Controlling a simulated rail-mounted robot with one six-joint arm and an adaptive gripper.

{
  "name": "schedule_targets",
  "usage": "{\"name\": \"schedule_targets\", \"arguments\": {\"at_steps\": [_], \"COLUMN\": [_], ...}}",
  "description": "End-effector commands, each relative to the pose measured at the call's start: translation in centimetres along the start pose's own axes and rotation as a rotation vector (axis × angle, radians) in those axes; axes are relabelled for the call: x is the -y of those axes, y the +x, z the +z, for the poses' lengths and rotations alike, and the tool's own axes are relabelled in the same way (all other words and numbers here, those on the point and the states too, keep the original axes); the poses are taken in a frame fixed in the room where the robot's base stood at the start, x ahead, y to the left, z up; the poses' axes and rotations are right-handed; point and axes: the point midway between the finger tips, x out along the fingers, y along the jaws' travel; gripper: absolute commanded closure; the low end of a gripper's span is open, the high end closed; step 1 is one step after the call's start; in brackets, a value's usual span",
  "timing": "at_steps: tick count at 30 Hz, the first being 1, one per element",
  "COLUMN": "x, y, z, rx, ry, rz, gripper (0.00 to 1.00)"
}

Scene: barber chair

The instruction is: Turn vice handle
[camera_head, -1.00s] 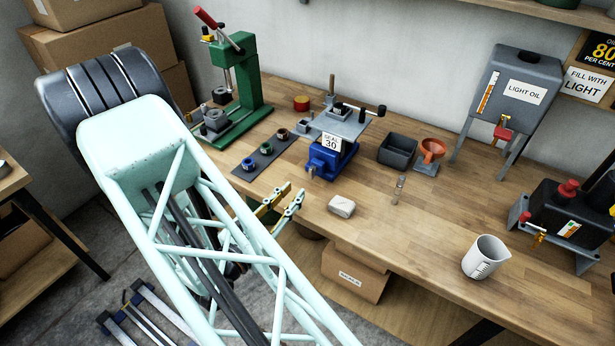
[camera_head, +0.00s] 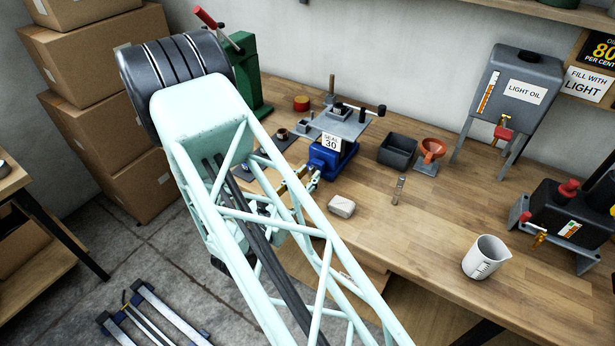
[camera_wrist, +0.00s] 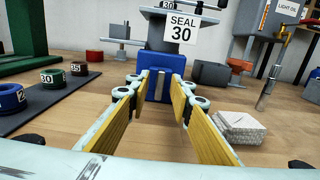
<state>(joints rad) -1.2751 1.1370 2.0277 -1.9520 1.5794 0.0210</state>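The blue vice (camera_head: 322,160) stands on the bench with a grey plate on top and a "SEAL 30" label on its front. It also shows straight ahead in the wrist view (camera_wrist: 165,66). A bar with a black knob (camera_head: 381,111) sticks out to the right at its top; I cannot tell whether this is the vice handle. My gripper (camera_wrist: 161,77) is open and empty, one yellow-padded finger on each side of the vice's blue front in the wrist view. In the head view my gripper (camera_head: 312,176) is at the vice's lower left; contact cannot be told.
A whitish block (camera_head: 341,206) lies right of my gripper. A dark mat with several rings (camera_wrist: 72,93) lies to the left. A grey bin (camera_head: 397,151), orange funnel (camera_head: 432,150) and white jug (camera_head: 486,257) stand further right. A green press (camera_head: 247,75) stands behind my arm.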

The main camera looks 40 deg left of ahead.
Motion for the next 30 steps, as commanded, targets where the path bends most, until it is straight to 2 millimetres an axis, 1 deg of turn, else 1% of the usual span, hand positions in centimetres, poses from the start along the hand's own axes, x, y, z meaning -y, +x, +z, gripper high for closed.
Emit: {"name": "schedule_targets", "arguments": {"at_steps": [11,18,30], "x": [-0.01,0.0,-0.01], "y": [0.22,0.21,0.21], "z": [0.0,0.0,0.02], "rx": [0.0,0.0,0.0], "ry": [0.0,0.0,-0.025], "rz": [0.0,0.0,0.0], "gripper": [0.8,1.0,1.0]}}
